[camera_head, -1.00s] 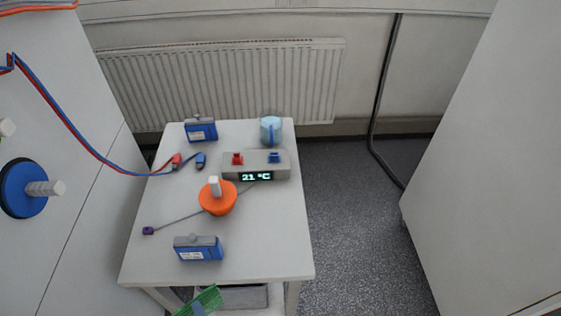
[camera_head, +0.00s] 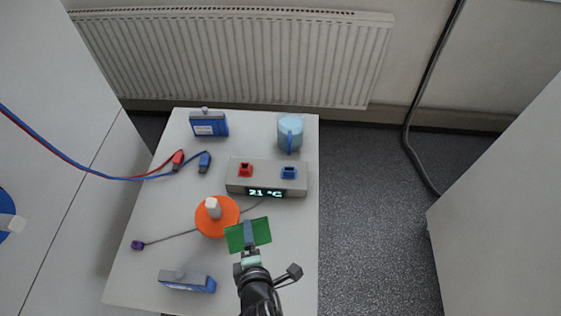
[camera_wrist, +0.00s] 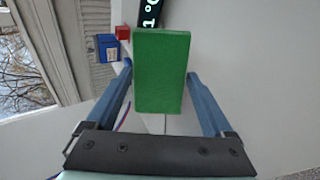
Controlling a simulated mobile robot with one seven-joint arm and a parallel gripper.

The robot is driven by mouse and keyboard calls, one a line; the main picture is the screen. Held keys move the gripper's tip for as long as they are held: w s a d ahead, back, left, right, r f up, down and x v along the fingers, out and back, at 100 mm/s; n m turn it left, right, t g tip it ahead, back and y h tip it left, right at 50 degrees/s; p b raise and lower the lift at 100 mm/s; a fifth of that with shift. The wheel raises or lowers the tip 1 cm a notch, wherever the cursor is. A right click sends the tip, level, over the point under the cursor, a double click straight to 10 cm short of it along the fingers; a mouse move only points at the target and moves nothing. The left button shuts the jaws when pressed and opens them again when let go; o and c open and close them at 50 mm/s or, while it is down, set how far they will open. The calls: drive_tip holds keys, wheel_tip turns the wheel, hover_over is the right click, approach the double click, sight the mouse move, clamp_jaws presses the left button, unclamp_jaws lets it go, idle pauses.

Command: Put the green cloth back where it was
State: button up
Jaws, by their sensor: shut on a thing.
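The green cloth (camera_head: 235,238) is a flat green piece above the white table, right of the orange disc. It also shows in the wrist view as a green block (camera_wrist: 161,75) between two blue fingers. My gripper (camera_head: 248,232) is shut on the cloth and comes in from the front edge of the table. The cloth appears held above the tabletop; its exact height is hard to tell. The grey device with the 21 °C display (camera_head: 240,182) stands just behind it.
The orange disc (camera_head: 207,225) with a white knob is close left of the cloth. A blue mug (camera_head: 285,128) is at the back right. The table's right front area (camera_head: 298,235) is clear.

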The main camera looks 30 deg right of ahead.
drive_tip(key=s+d+r+m+g+y, duration=0.1)
drive_tip(key=s+m+g, duration=0.1)
drive_tip(key=s+g, duration=0.3)
drive_tip(key=s+r+m+g+y, duration=0.1)
drive_tip(key=s+g, duration=0.5)
drive_tip(key=shift+s+d+r+m, duration=0.25)
drive_tip(key=shift+d+m, duration=0.1)
drive_tip(key=shift+m, duration=0.05)
wheel_tip(320, 180, down, 9)
drive_tip(key=shift+f, duration=0.2)
drive_tip(key=o, duration=1.3)
drive_tip(key=shift+r, duration=0.1)
